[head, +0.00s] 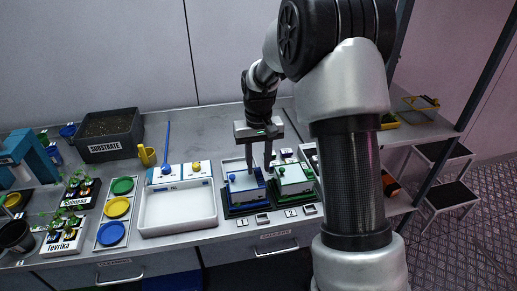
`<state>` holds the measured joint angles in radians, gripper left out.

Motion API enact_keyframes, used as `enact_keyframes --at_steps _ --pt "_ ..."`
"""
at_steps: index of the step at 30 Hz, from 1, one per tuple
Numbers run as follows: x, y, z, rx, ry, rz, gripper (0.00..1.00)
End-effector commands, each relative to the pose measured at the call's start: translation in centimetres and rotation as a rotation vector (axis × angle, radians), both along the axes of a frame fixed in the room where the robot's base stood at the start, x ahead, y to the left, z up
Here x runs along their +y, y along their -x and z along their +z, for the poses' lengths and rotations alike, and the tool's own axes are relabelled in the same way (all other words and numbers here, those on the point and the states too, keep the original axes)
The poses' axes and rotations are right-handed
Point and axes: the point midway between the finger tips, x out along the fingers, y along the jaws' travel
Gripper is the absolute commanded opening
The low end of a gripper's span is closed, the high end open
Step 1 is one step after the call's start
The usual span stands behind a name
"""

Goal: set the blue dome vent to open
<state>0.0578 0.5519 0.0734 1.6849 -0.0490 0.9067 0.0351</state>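The blue dome (246,194), a low box with a pale top and blue edges, sits in a dark tray above the label "1". A small blue knob (232,177) shows at the left of its top. The vent's setting is too small to read. My gripper (259,170) points down over the right and back part of the blue dome. Its two dark fingers are apart, with no object visible between them. I cannot tell whether a fingertip touches the dome.
A similar green dome (295,187) stands close on the right, above label "2". An empty white tray (178,226) lies to the left. Further left are coloured discs (116,208), potted plants and a black substrate bin (108,146). A drawer handle (276,251) is at the bench front.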

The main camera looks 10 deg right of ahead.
Motion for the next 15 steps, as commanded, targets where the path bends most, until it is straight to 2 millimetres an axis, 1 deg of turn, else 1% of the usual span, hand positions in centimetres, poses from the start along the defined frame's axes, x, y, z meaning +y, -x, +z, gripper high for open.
enact_keyframes --at_steps 5,15 --pt "0.0 -0.1 3.0 -0.006 0.0 0.0 0.31" --pt "0.0 -0.1 11.3 -0.005 0.0 0.001 0.31"
